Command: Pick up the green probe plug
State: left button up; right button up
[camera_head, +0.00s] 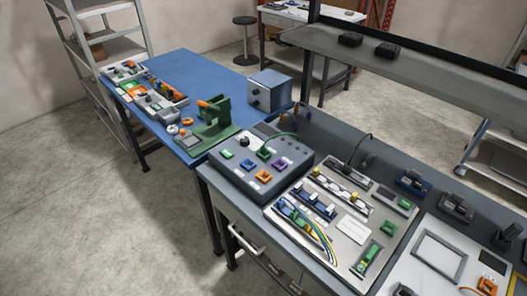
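A grey test box (228,178) with a sloped top stands at the left end of the grey workbench. Its top bears a small green piece (227,154), a blue-framed socket (248,166), a green-framed one (264,153), a purple-framed one (280,163) and an orange-framed one (264,177). A thin green cable (283,134) arcs over the back of the box. I cannot tell for certain which green piece is the probe plug. Neither of my grippers can be made out in this view.
Right of the box is a light board (353,229) with terminal blocks, coloured wires and green connectors. Farther right is a white panel with a grey frame (438,254). A blue table (196,66) behind left holds part trays, a green fixture (212,122) and a blue-grey box (270,90).

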aim_at(264, 150)
jog(key=i+j+z, duration=0.15)
jog(key=j, duration=0.2)
jog(key=i+j+z, duration=0.15)
jog(key=j, duration=0.25)
jog(key=j+z, duration=0.15)
jog(key=j, duration=0.25)
jog(key=i+j+z, duration=0.15)
jog(key=j, duration=0.25)
